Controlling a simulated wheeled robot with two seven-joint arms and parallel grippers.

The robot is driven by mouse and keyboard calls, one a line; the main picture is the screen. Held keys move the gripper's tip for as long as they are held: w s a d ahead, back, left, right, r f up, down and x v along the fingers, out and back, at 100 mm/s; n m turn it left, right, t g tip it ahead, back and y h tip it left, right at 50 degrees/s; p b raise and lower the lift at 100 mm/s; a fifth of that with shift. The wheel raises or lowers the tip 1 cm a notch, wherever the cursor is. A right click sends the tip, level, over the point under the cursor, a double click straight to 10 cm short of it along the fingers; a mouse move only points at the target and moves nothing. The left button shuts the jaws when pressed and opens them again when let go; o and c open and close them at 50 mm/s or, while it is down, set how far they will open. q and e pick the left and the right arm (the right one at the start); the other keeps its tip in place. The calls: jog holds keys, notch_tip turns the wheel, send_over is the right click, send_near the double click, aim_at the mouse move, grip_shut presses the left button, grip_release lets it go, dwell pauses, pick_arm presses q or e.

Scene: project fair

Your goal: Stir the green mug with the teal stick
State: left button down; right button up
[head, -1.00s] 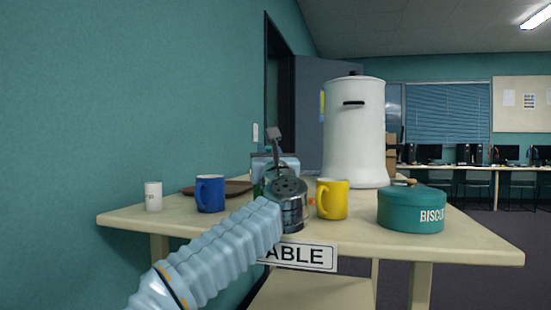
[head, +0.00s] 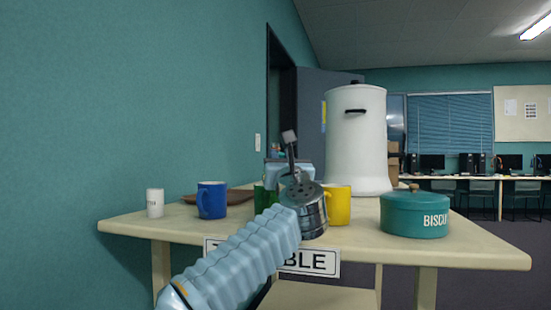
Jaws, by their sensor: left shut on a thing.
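The green mug (head: 264,197) stands on the table, mostly hidden behind my left wrist; only part of its left side shows. My left gripper (head: 291,168) is beyond my wrist, just right of and above the visible part of the green mug. Whether anything is inside the mug cannot be told. My right gripper is not in view.
A blue mug (head: 212,200) and white cup (head: 155,203) stand left, near a brown tray (head: 236,196). A yellow mug (head: 339,206) stands close right of my wrist. A white urn (head: 357,140) and teal biscuit tin (head: 415,214) stand further right on the table (head: 470,252).

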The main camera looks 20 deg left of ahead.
pick_arm(q)
jog(key=shift+a, duration=0.55)
jog(key=shift+r, duration=0.1)
jog(key=s+d+r+p, duration=0.1)
jog(key=s+r+p, duration=0.2)
jog(key=r+p, duration=0.3)
notch_tip(320, 180, up, 2)
jog(key=shift+s+d+r, duration=0.15)
jog(key=shift+d+r, duration=0.1)
jog(key=shift+d, duration=0.1)
dwell(0.8)
notch_tip(320, 180, up, 5)
jog(key=p, duration=0.4)
jog(key=shift+p, duration=0.35)
dwell(0.6)
